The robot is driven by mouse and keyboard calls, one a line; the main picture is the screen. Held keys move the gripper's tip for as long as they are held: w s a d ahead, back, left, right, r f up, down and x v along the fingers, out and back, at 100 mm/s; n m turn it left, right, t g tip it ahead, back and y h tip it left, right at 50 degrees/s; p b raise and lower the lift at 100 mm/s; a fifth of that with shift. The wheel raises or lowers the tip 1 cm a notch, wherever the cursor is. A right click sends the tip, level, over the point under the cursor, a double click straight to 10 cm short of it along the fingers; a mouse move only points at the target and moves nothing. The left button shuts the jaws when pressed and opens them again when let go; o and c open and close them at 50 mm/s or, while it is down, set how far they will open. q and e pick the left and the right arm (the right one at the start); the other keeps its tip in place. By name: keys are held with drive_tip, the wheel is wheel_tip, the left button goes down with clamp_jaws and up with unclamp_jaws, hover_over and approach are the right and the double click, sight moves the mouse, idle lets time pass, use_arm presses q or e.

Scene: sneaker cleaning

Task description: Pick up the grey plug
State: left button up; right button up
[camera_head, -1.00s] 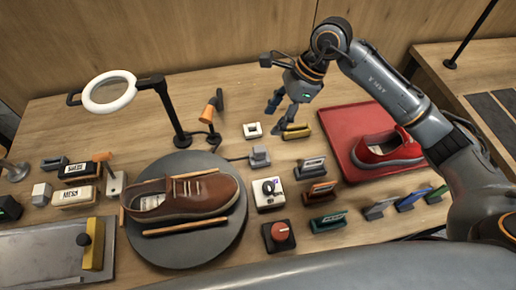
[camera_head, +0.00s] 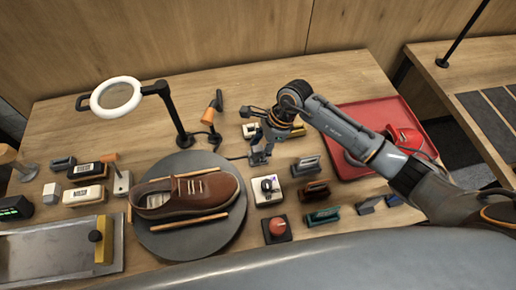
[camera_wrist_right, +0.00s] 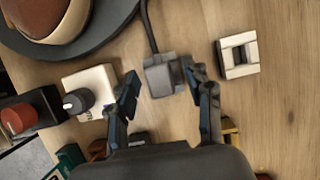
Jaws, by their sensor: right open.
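The grey plug (camera_wrist_right: 162,76) lies on the wooden table with its dark cable running off toward the turntable. In the right wrist view it shows between my right gripper's two fingertips (camera_wrist_right: 160,81). The right fingertip overlaps its edge in the picture, and the left one is apart from it. I cannot tell whether there is contact. In the head view my right gripper (camera_head: 259,156) points down over the plug and mostly hides it. The right gripper is open. My left gripper is not in view.
A white square socket (camera_wrist_right: 238,54) sits just right of the plug in the wrist view. A white dial box (camera_head: 267,190) and a red-knob box (camera_head: 277,229) are in front. The turntable (camera_head: 165,245) with a brown shoe (camera_head: 185,194) is left; a red tray (camera_head: 365,110) is right.

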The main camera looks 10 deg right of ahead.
drive_tip(key=shift+a+f, duration=0.1)
drive_tip(key=shift+f, duration=0.3)
clamp_jaws()
drive_tip(key=shift+r, duration=0.1)
